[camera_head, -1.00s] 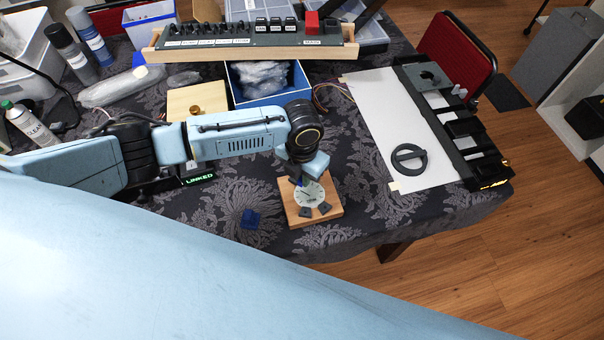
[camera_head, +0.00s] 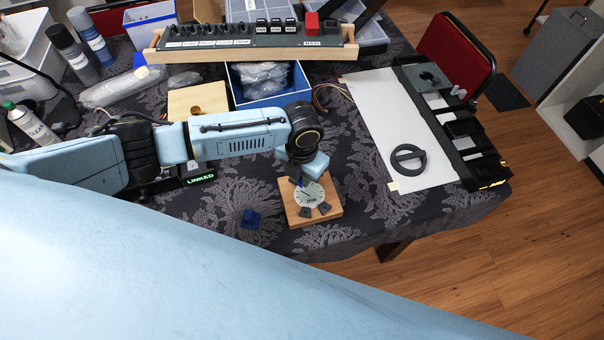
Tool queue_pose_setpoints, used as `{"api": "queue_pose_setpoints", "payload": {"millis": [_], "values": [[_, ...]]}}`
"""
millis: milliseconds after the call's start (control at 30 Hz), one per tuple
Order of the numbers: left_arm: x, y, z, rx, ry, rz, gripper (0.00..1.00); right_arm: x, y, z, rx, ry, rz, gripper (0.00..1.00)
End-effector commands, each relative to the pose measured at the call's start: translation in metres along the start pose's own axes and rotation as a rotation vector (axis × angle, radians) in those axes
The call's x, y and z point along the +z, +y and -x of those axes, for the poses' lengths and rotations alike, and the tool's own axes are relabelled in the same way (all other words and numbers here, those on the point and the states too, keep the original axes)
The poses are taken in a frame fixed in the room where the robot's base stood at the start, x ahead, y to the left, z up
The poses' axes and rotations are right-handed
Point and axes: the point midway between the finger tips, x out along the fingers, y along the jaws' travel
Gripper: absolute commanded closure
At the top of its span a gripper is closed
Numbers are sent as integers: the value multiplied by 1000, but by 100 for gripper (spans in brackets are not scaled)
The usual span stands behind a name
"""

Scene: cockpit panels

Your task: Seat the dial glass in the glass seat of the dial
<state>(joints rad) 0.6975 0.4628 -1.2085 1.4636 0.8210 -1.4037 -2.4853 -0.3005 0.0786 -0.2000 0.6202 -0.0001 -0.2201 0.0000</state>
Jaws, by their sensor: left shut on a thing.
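The dial (camera_head: 309,194) is a pale round face with dark marks, on a square wooden block (camera_head: 299,218) near the table's front edge. Dark small pieces sit at its lower rim. My left gripper (camera_head: 300,182) points down at the upper left of the dial face, touching or just above it. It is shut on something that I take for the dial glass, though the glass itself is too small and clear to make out. The glass seat is not clearly visible at this size. My right gripper is not in view.
A white sheet (camera_head: 390,120) with a dark ring (camera_head: 408,159) and a dark panel lie right. A blue box (camera_head: 268,95) of bags and a switch panel (camera_head: 250,38) stand behind.

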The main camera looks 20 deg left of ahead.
Motion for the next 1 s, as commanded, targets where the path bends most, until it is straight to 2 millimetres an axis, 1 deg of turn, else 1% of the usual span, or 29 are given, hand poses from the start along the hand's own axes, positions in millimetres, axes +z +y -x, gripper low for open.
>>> {"api": "queue_pose_setpoints", "payload": {"millis": [333, 1000], "values": [[0, 0, -2, 0, 0, 0, 100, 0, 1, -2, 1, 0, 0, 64], [0, 0, -19, 0, 1, 0, 100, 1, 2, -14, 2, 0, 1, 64]]}}
